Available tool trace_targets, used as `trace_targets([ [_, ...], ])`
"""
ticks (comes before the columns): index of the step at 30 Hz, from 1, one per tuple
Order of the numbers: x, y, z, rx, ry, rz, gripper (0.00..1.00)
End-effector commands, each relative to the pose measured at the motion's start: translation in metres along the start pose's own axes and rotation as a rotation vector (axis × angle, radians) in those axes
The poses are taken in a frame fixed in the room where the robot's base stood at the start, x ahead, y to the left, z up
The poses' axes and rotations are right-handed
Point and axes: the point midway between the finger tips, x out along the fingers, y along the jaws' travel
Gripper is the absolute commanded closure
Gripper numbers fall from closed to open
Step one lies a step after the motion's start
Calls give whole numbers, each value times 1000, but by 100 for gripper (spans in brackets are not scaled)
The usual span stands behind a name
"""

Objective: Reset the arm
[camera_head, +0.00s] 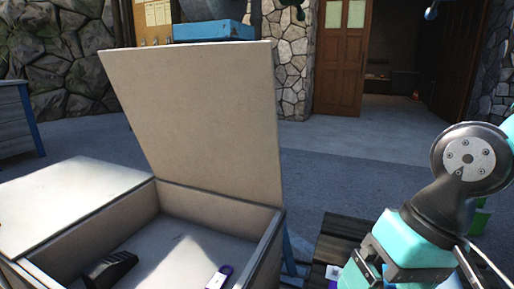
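My teal and black arm shows at the right edge in the head view, with a round grey joint cap and a teal link running down to the bottom edge. My gripper's fingers are not in the picture, so I cannot see whether it holds anything. The arm is to the right of an open beige box (220,208), apart from it in the picture. The box's lid (195,105) stands raised and tilted back.
A dark object (110,268) and a purple-and-white item (218,277) lie in the box. A dark slatted pallet (340,240) lies beside the arm. A blue-legged table (15,120) stands at left. Open floor (340,140) leads to a wooden door (340,60) and dark doorway.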

Motion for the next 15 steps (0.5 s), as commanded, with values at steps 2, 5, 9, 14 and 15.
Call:
trace_targets([
  [2,-4,-8,16,-182,5,-23,7],
  [5,-7,-17,35,-407,11,-50,7],
  [9,-49,-30,31,-416,8,-50,7],
  [14,-90,-44,27,-414,8,-50,7],
  [15,-102,-47,26,-413,8,-50,7],
])
